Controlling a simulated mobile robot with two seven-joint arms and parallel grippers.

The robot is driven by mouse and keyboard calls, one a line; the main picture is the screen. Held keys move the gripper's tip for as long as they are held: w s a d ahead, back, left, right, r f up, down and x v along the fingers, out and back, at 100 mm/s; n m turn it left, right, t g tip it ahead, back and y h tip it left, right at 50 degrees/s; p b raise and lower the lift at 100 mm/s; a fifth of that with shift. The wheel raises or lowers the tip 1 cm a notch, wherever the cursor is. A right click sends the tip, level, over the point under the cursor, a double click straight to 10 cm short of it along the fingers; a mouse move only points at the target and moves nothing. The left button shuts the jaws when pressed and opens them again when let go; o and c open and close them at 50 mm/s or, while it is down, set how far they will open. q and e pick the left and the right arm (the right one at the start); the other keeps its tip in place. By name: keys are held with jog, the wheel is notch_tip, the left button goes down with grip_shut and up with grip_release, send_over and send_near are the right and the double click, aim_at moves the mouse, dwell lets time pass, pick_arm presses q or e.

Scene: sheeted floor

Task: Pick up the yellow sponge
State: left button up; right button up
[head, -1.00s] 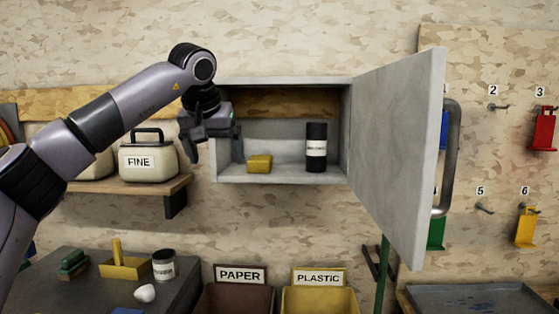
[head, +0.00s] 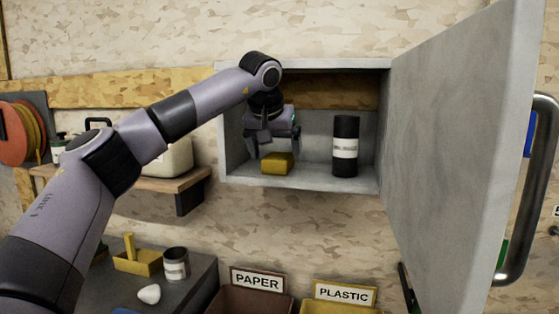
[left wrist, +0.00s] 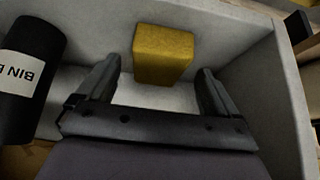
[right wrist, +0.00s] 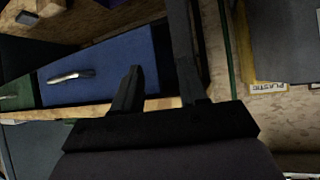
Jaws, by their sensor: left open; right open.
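The yellow sponge (head: 277,163) sits on the floor of the open wall cabinet (head: 300,181), left of a black roll with a white label (head: 345,147). My left gripper (head: 272,150) is inside the cabinet, just above and behind or beside the sponge; the exact depth is hard to tell. In the left wrist view the sponge (left wrist: 163,54) lies ahead, between the lines of the two open fingers (left wrist: 157,85), and the fingers hold nothing. My right gripper (right wrist: 158,85) is open and empty, seen only in its own wrist view.
The cabinet door (head: 455,130) stands wide open to the right. A shelf (head: 150,183) with a pale container is left of the cabinet. Below are bins with PAPER (head: 257,280) and PLASTIC (head: 344,293) signs. In the right wrist view, a blue panel (right wrist: 100,65) lies near the right gripper.

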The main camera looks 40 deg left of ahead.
pick_arm(q)
jog(key=shift+x, duration=1.35)
jog(key=shift+w, duration=0.1)
jog(key=c, duration=1)
jog(key=shift+r, duration=0.1)
jog(key=shift+c, duration=0.2)
jog(key=shift+r, duration=0.75)
jog(key=s+d+b, duration=0.2)
jog(key=s+d, duration=0.2)
jog(key=s, duration=0.4)
jog(key=s+d+b, duration=0.3)
jog(key=s+d, duration=0.1)
jog(key=s, duration=0.3)
jog(key=shift+s+d+b, duration=0.35)
jog(key=shift+s+d, duration=0.05)
jog(key=shift+o, duration=0.4)
jog(key=shift+f, duration=0.1)
